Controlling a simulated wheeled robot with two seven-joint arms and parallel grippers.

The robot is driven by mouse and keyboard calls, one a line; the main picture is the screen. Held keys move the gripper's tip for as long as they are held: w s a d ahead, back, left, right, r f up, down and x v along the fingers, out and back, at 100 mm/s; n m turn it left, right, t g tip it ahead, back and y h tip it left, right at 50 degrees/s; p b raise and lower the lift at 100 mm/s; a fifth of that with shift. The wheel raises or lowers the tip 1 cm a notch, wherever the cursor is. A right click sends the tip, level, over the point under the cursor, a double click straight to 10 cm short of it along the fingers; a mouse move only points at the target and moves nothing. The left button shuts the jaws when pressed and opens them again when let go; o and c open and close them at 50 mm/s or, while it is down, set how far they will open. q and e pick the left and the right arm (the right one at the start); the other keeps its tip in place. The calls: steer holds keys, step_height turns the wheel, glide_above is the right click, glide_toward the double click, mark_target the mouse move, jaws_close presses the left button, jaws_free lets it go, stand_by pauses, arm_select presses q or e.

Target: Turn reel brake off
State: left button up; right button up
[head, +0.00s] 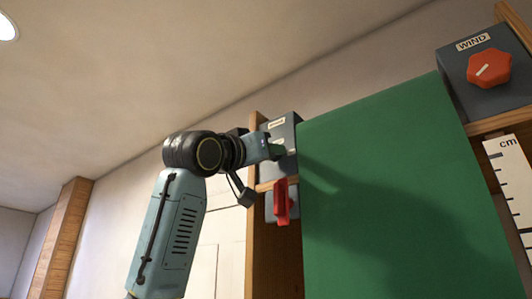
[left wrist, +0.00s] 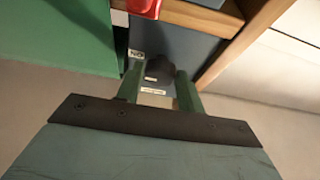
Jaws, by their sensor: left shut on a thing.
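A grey box (head: 284,129) with small pale labels is fixed to a wooden frame left of the green panel. My left gripper (head: 279,149) reaches it from the left, and its fingers cover part of the box front. In the left wrist view a dark round knob (left wrist: 160,68) on the grey box (left wrist: 178,45) sits between the two green fingers, and the gripper is shut on it. A small label (left wrist: 137,54), apparently ON seen upside down, is beside the knob. A pale mark shows on the knob's lower edge. My right gripper is not in view.
A red lever (head: 282,202) on another grey box stands just below. A large green panel (head: 390,190) fills the right. Beyond it are a WIND box with a red knob (head: 489,68) and a cm scale (head: 512,190). Room left of the frame is clear.

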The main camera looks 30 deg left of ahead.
arm_select(q)
steer(key=shift+d+n, duration=0.1)
steer(key=shift+n, duration=0.5)
steer(key=shift+c, duration=0.5)
steer(key=shift+s+d+r+n+g+y, duration=0.15)
steer(key=shift+n+g+y, duration=0.9)
steer(key=shift+n, duration=2.5)
steer(key=shift+w+d+r+n+g+y, duration=0.15)
steer(key=shift+n+g+y, duration=0.9)
steer(key=shift+n, duration=2.55)
steer(key=shift+s+d+r+n+g+y, duration=0.1)
steer(key=shift+d+r+n+g+y, duration=0.35)
steer(key=shift+n+y, duration=2.1)
steer(key=shift+a+f+n+h, duration=0.1)
steer(key=shift+a+n+h, duration=0.05)
steer(key=shift+n+h, duration=0.4)
steer(key=shift+a+f+n+h, duration=0.1)
steer(key=shift+a+n+h, duration=0.05)
steer(key=shift+n+h, duration=0.4)
steer(key=o, duration=1)
